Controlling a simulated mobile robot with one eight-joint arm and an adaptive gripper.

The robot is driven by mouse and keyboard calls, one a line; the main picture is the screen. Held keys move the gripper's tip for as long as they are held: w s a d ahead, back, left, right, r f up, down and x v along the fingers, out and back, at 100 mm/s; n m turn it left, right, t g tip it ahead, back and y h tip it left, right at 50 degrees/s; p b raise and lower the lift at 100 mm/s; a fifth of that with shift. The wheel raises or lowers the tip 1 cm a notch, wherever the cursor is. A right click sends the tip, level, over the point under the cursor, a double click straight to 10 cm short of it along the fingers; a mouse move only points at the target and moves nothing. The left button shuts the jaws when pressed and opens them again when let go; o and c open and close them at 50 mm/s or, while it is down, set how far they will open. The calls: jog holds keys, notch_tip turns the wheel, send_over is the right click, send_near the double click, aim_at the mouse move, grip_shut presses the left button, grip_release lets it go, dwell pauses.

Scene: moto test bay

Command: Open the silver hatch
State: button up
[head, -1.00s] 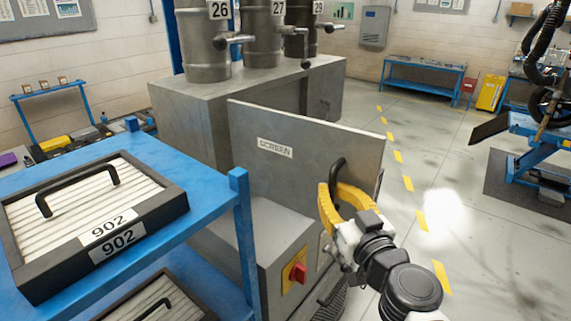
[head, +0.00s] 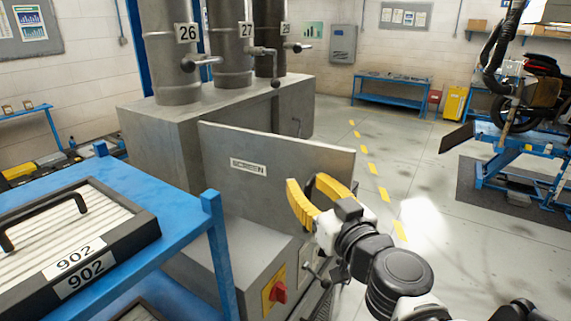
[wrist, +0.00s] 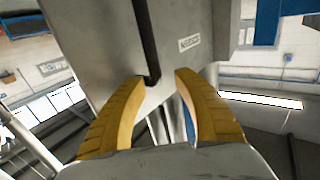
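The silver hatch (head: 222,152) is a flat grey panel labelled SCREEN. It stands upright above the grey cabinet, with the cabinet's lower box in front of it. My gripper (head: 304,183) has its two yellow fingers apart in front of the hatch's right part. In the wrist view the black handle (wrist: 148,35) runs down the hatch (wrist: 95,35), and its lower end shows between the fingertips of my gripper (wrist: 160,76). The fingers do not close on it. In the head view the handle cannot be made out.
A blue rack (head: 212,235) with a filter tray marked 902 (head: 140,238) stands at left front. A red rotary switch (head: 279,291) is on the lower box. Pipes numbered 26 (head: 175,60) and 27 (head: 231,65) rise behind. The floor (head: 400,165) at right is mostly clear.

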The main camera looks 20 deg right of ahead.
jog(key=shift+r, duration=2.2)
jog(key=shift+a, duration=0.1)
jog(key=s+a+f+n+g+y, duration=0.1)
jog(key=s+a+f+g+y, duration=0.15)
jog(key=a+f+g, duration=0.35)
jog(key=s+a+f+n+g+y, duration=0.1)
jog(key=s+a+f, duration=0.2)
jog(key=f, duration=0.5)
jog(key=s+d+f+m+g+h+b, duration=0.1)
jog(key=s+d+f+m+g+h, duration=0.1)
jog(key=s+d+f+g+h, duration=0.45)
notch_tip(320, 180, down, 41)
jog(key=w+t+y+b, duration=0.1)
jog(key=t+y+b, duration=0.1)
jog(key=b, duration=3.8)
jog(key=shift+w+a+f+t, duration=0.15)
jog(key=shift+w+a+t, duration=0.05)
jog(key=shift+a+t, duration=0.2)
